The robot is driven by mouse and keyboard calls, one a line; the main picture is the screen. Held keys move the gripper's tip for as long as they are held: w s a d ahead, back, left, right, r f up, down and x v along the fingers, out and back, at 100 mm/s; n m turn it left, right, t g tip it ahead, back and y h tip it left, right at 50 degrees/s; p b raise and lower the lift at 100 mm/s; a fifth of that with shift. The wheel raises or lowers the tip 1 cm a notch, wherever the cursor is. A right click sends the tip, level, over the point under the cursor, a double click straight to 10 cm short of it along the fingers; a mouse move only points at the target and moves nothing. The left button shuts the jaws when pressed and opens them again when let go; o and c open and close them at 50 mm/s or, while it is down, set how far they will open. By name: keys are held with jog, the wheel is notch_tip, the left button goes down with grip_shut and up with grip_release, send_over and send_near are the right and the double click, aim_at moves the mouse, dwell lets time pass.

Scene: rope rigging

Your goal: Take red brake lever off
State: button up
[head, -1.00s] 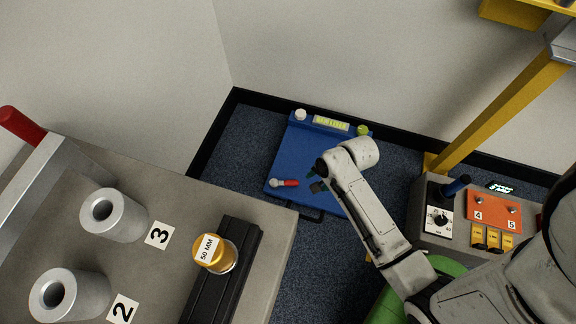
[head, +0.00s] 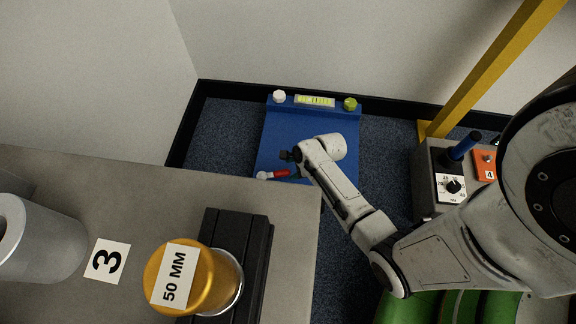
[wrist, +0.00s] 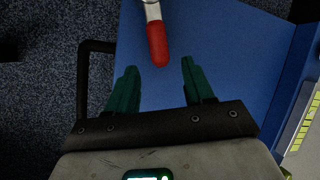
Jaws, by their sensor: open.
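The red brake lever (head: 281,173) lies on the blue panel (head: 283,125), with its red grip pointing right and its silver pivot end at the left in the head view. In the wrist view the red grip (wrist: 157,44) hangs down from the top centre, ahead of the fingertips and between their lines. My gripper (wrist: 159,80) is open, its two green fingers apart with nothing between them but bare blue surface. In the head view my gripper (head: 288,156) is close to the lever, small and dark, its fingers hard to make out.
A grey bench (head: 292,188) with a gold 50 MM cylinder (head: 182,278) fills the lower left. A control box with a blue-handled lever (head: 465,146) and a yellow post (head: 495,65) stand at the right. A white knob (head: 279,96), a display (head: 315,101) and a green knob (head: 350,104) line the panel's far edge.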

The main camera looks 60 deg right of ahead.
aim_at(287, 171)
jog(key=shift+b+x, duration=1)
jog(key=shift+x, duration=1.15)
grip_shut()
